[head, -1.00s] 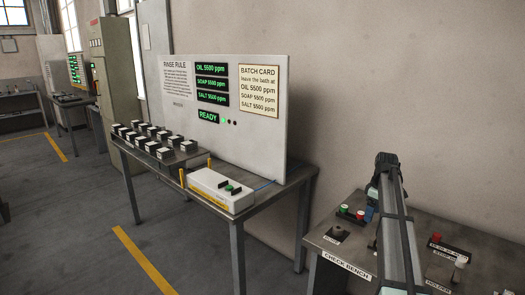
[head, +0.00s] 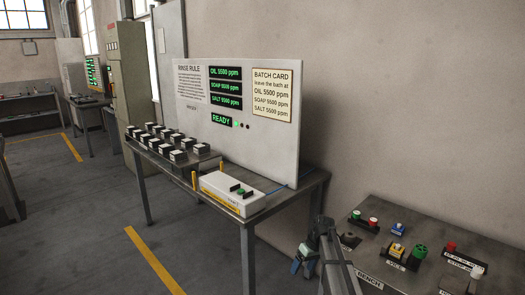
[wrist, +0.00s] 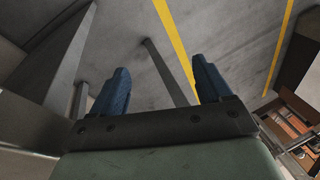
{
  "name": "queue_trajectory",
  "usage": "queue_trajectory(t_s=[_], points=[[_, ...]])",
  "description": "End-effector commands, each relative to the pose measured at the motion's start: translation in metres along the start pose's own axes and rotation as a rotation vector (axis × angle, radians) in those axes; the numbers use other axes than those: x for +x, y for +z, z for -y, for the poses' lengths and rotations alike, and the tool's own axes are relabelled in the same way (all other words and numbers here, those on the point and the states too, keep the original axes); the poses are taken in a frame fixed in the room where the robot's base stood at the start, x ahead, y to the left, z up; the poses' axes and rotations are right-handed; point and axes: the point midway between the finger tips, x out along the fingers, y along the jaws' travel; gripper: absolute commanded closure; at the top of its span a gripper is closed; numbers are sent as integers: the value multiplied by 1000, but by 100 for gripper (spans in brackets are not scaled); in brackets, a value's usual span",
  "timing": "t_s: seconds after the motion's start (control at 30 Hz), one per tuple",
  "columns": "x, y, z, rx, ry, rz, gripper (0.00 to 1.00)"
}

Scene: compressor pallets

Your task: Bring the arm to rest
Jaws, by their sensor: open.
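My gripper (wrist: 160,90) shows in the wrist view with its two blue fingers apart and nothing between them. Grey floor with yellow lines lies beyond the fingertips. In the head view my gripper (head: 304,262) is low in the picture, in front of the gap between the panel table and the check bench. My arm comes up from the bottom edge beside it and covers part of the bench's left end.
The check bench (head: 440,240) at right holds red, green, white, blue and yellow parts. The table (head: 285,203) at left carries a display panel (head: 240,140), a white control box (head: 228,194) and several small dark blocks with white tops. Floor (head: 90,230) at left is clear.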

Motion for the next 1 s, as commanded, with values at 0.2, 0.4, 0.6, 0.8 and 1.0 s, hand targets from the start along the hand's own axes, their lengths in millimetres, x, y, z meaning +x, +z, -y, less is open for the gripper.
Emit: queue_trajectory(t_s=[0.2,0.4,0.6,0.8,1.0], points=[[79,66,10,96,-3,85,22],[141,128,23,182,4,163,22],[194,193,39,262,17,241,22],[237,261,60,336,34,320,22],[270,331,84,403,55,399,22]])
